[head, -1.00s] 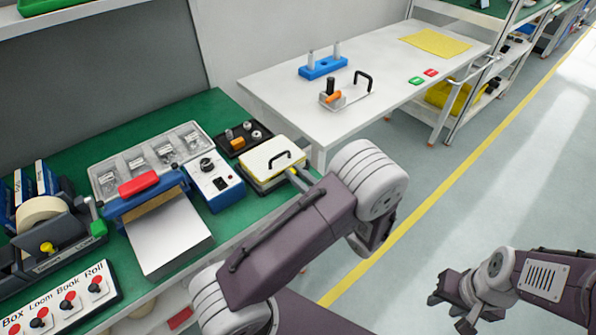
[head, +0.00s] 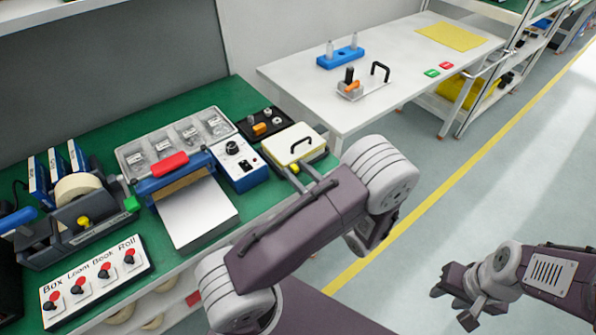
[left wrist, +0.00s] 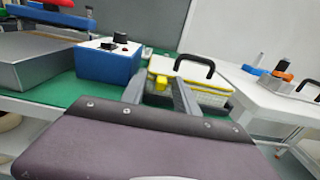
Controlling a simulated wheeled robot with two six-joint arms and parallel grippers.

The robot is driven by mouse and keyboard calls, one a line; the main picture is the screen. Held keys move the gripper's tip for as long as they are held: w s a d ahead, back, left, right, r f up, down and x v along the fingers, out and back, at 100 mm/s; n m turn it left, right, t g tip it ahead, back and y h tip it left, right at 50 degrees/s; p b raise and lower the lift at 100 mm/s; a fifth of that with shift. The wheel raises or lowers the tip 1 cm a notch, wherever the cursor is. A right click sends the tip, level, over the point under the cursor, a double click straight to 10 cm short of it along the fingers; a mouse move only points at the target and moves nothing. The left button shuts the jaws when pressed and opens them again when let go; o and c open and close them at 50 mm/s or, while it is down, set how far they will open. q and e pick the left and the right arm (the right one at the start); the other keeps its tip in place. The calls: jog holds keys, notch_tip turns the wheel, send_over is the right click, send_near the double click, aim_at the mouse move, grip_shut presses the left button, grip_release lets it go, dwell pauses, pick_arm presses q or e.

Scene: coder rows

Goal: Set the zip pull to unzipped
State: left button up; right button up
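A case (head: 292,137) with a pale yellow lid and a black handle lies at the right end of the green bench. It also shows in the left wrist view (left wrist: 214,78). A small yellow block, which looks like the zip pull (left wrist: 160,83), is at its near side; it also shows in the head view (head: 294,168). My left gripper (head: 304,180) is open at the case's near side. In the left wrist view its fingers (left wrist: 158,95) stand either side of the pull, with gaps. My right gripper (head: 455,302) hangs over the floor, its opening unclear.
A blue control box (head: 236,163) stands left of the case, and a black tray (head: 246,134) with small parts lies behind it. A white table (head: 400,88) with a toggle clamp (head: 352,84) stands beyond. The floor at right is clear.

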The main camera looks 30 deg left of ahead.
pick_arm(q)
jog(key=p+v, duration=0.1)
jog(key=v, duration=0.8)
